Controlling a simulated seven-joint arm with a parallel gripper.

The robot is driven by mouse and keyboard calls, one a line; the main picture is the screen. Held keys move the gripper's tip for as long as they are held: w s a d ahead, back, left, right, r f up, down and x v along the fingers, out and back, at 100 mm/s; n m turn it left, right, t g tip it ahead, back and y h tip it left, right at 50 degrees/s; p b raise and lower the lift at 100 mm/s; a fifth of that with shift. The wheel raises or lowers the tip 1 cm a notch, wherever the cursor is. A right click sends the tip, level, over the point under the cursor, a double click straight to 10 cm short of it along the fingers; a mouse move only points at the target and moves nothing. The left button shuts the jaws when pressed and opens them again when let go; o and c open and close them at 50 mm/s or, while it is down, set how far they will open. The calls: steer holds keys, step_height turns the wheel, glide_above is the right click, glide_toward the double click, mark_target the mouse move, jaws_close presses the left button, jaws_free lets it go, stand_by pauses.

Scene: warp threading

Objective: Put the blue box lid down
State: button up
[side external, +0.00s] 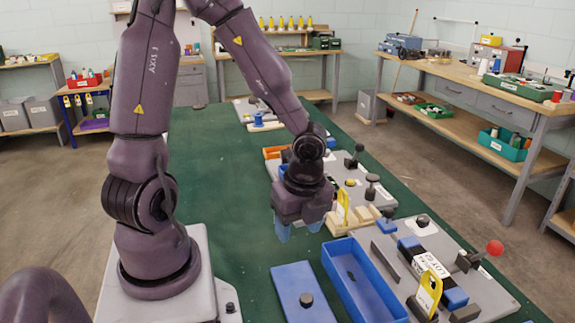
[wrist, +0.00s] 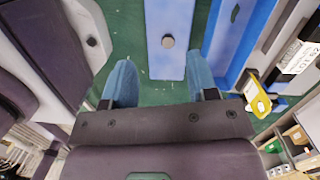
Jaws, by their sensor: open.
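The blue box lid (side external: 289,281) lies flat on the green table, with a dark knob (side external: 306,299) on its top. The lid also shows in the wrist view (wrist: 169,65), ahead of my fingers. The open blue box (side external: 347,268) stands just right of the lid, apart from it, and also shows in the wrist view (wrist: 224,42). My gripper (side external: 298,231) is open and empty, with its blue fingers apart. It is above the table, on the far side of the lid in the side view. The wrist view shows nothing between the fingers (wrist: 161,84).
A grey fixture plate (side external: 478,288) with a red-knobbed lever (side external: 494,248) and a yellow tag (side external: 429,290) lies right of the box. Another fixture with wooden blocks (side external: 365,214) stands behind it. Bare green table (side external: 235,215) lies left of my gripper.

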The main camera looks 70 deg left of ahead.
steer(key=s+d+r+n+t, duration=0.1)
steer(key=s+r+n+t, duration=0.1)
steer(key=r+n, duration=0.6)
steer(key=s+d+r+n+t+h, duration=0.1)
steer(key=r+n+t, duration=0.3)
steer(key=r+n, duration=0.4)
step_height(320, 180, up, 3)
steer(key=shift+s+d+f, duration=0.2)
steer(key=shift+s+d, duration=0.4)
steer(key=c, duration=0.3)
